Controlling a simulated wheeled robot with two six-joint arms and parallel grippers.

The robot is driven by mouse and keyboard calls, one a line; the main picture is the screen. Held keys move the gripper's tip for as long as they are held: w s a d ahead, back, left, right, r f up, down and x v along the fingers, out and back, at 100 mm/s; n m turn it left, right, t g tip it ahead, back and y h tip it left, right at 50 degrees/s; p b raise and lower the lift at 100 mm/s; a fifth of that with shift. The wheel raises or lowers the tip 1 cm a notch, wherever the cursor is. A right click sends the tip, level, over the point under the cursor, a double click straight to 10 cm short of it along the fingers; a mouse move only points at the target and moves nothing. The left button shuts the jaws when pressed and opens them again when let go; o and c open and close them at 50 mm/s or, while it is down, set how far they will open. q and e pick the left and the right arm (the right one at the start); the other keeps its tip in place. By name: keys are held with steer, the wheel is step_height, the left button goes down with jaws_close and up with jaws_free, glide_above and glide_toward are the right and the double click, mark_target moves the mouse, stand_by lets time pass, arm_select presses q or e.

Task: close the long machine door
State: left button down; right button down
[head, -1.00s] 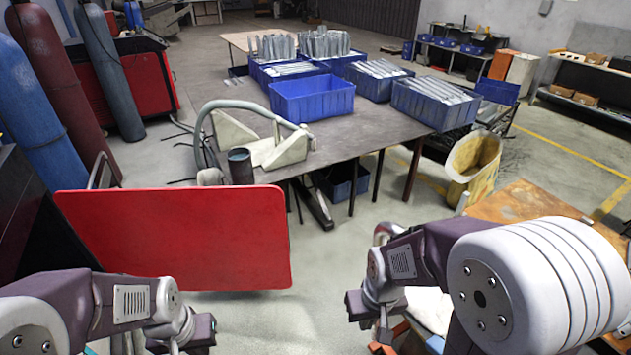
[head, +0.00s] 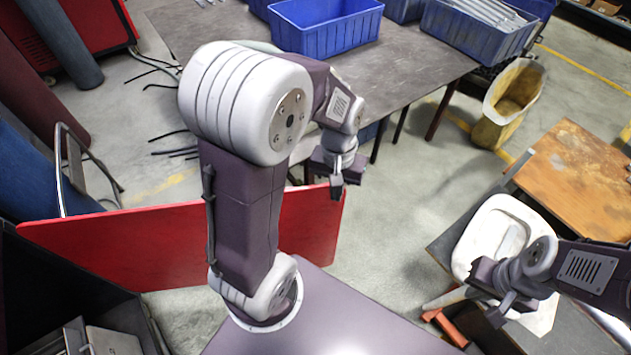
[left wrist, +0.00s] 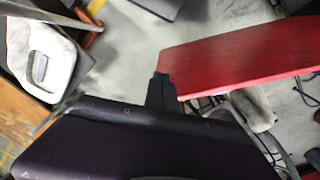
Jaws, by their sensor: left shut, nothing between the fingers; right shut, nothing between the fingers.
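The long machine door is a red panel (head: 110,245) standing open across the left and middle of the head view. My left arm crosses in front of it and hides its middle. My left gripper (head: 337,190) is shut and empty, pointing down at the door's right end. In the left wrist view the shut fingertips (left wrist: 160,90) appear right by the end edge of the red door (left wrist: 240,58); I cannot tell whether they touch it. My right gripper (head: 500,314) is shut and empty at the lower right, over the area by the white chair.
A dark worktable (head: 400,70) with blue bins (head: 325,28) stands behind the door. A white chair (head: 478,222) and a wooden-topped table (head: 575,170) are at right. The dark open machine (head: 60,290) is at lower left. Grey floor is clear between door and chair.

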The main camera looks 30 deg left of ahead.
mark_target(311, 199)
arm_select(q)
steer(key=w+a+f+n+g, duration=0.1)
steer(key=w+a+f+n, duration=0.15)
steer(key=w+a, duration=0.5)
steer(key=w+a+f+n+g+h, duration=0.1)
steer(key=w+a+f+n, duration=0.15)
steer(key=a+f, duration=0.4)
steer(key=shift+n, duration=0.4)
steer(key=shift+s+d+f, duration=0.65)
steer(key=shift+s+f, duration=0.25)
steer(key=shift+f, duration=0.65)
steer(key=shift+s+d+f, duration=0.65)
steer(key=shift+s+f, duration=0.3)
steer(key=shift+f, duration=0.6)
steer(key=shift+s+d+f, duration=0.65)
steer(key=shift+s+f, duration=0.25)
steer(key=shift+f, duration=0.65)
